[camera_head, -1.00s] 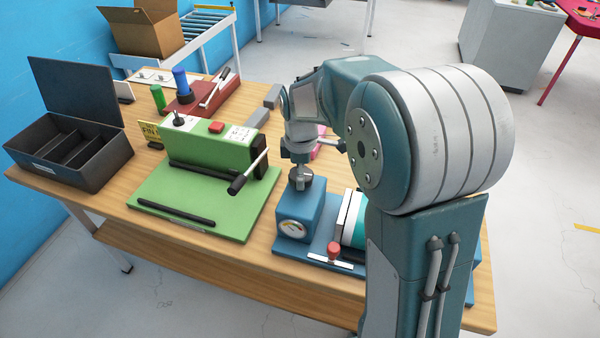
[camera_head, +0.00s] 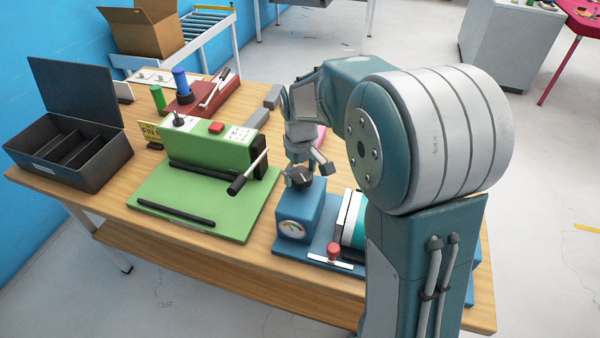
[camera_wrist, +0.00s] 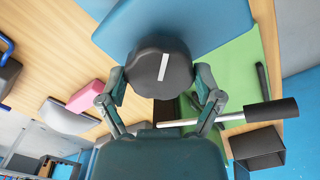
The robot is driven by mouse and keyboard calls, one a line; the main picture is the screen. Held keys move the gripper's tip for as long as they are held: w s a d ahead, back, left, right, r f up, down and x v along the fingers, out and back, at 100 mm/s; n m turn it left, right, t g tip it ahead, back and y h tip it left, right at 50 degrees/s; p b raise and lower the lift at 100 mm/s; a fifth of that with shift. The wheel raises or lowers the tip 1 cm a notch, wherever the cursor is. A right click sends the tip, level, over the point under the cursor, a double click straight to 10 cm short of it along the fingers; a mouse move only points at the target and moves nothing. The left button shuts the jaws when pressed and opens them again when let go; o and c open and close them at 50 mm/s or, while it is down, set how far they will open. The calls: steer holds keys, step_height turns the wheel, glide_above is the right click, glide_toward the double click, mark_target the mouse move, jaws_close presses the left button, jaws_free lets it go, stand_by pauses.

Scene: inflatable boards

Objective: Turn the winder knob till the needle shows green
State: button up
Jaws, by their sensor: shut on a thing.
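The winder knob (camera_wrist: 160,68) is a dark round knob with a white line on its top. It sits on top of the blue winder box (camera_head: 300,212), and also shows in the head view (camera_head: 301,178). My gripper (camera_wrist: 160,84) is shut on the knob, one finger on each side of it in the wrist view. In the head view my gripper (camera_head: 303,170) comes down on the knob from above. The round gauge (camera_head: 292,229) on the front of the box has a thin needle; its exact reading is too small to tell.
A white and teal roll (camera_head: 353,220) and a red button (camera_head: 333,251) sit right of the box. A black divided case (camera_head: 70,150) stands at far left.

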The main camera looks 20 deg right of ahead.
mark_target(299, 173)
steer(key=shift+w+m, duration=0.1)
steer(key=shift+m, duration=1)
steer(key=o, duration=0.9)
step_height(299, 173, up, 12)
steer(key=shift+a+f, duration=0.1)
